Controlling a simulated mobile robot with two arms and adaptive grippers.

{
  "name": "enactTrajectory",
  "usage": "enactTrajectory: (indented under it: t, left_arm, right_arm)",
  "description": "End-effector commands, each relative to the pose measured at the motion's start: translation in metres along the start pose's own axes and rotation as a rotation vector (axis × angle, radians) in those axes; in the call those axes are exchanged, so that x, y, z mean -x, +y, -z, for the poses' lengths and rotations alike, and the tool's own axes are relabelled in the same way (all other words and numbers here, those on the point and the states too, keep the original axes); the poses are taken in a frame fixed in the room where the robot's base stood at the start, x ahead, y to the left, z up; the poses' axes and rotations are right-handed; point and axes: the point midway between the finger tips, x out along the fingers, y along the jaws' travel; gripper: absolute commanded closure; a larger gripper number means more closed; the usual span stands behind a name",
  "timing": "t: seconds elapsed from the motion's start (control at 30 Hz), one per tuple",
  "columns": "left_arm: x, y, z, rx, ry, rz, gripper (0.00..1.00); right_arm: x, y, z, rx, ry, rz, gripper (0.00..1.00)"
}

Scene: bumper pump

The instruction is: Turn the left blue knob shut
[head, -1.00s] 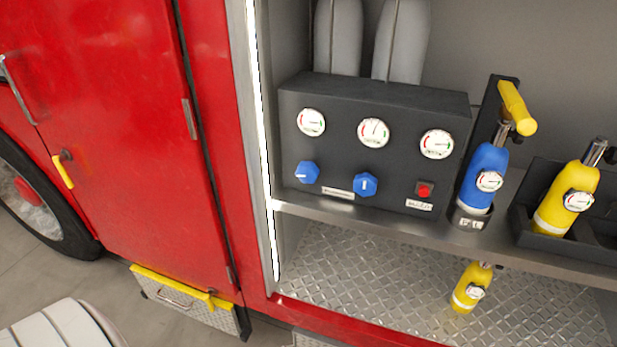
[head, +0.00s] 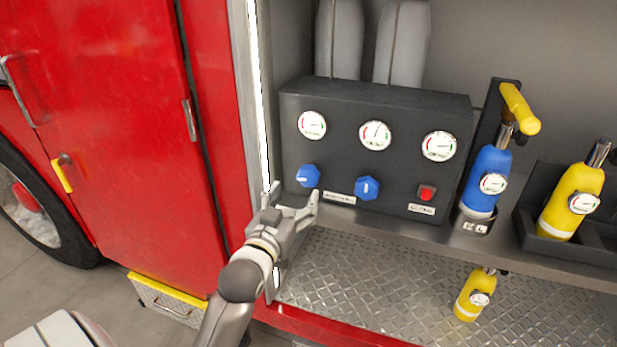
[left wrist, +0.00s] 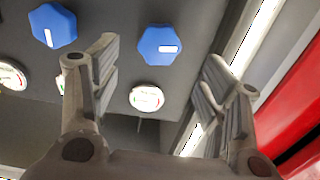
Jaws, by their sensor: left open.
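The left blue knob (head: 308,176) is on the front of the dark control panel (head: 345,104), its white mark lying roughly level. It also shows in the left wrist view (left wrist: 158,45), in the gap between the fingers. The right blue knob (head: 367,188) has an upright mark and shows at upper left in the wrist view (left wrist: 52,25). My left gripper (head: 293,193) is open and empty, just below and in front of the left knob. I see no clear contact with the knob. My right gripper is not in view.
Three gauges (head: 375,135) sit above the knobs, and a red button (head: 427,194) is at the panel's right. The lit door frame (head: 262,110) stands close to the left of the gripper. A blue bottle (head: 487,180) and yellow bottle (head: 575,200) stand right on the shelf.

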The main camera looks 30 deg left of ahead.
Motion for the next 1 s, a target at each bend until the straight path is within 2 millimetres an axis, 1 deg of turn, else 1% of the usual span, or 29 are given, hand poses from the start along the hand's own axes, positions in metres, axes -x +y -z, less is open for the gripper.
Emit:
enactTrajectory:
  t: [0.03,0.1,0.3,0.5,0.67,0.93,1.0]
  left_arm:
    - [-0.010,0.000,0.003,-0.001,0.002,0.000,0.31]
    - [-0.023,0.000,0.003,0.000,0.001,0.000,0.31]
    - [-0.060,0.000,0.002,-0.001,0.000,0.000,0.31]
    - [-0.083,0.001,0.001,0.000,0.000,-0.001,0.31]
    - [-0.091,0.001,0.000,-0.001,-0.001,-0.001,0.31]
    - [-0.091,0.001,0.000,-0.001,0.000,-0.001,0.31]
    - [-0.091,0.001,0.000,-0.001,0.000,0.000,0.40]
  right_arm:
    - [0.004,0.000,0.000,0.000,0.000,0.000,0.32]
    - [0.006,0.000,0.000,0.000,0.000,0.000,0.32]
    - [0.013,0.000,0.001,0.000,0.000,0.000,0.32]
    - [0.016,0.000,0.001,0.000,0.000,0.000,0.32]
    - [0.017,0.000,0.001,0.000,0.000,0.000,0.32]
    - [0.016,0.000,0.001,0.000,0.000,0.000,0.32]
    - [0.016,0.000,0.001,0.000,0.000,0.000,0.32]
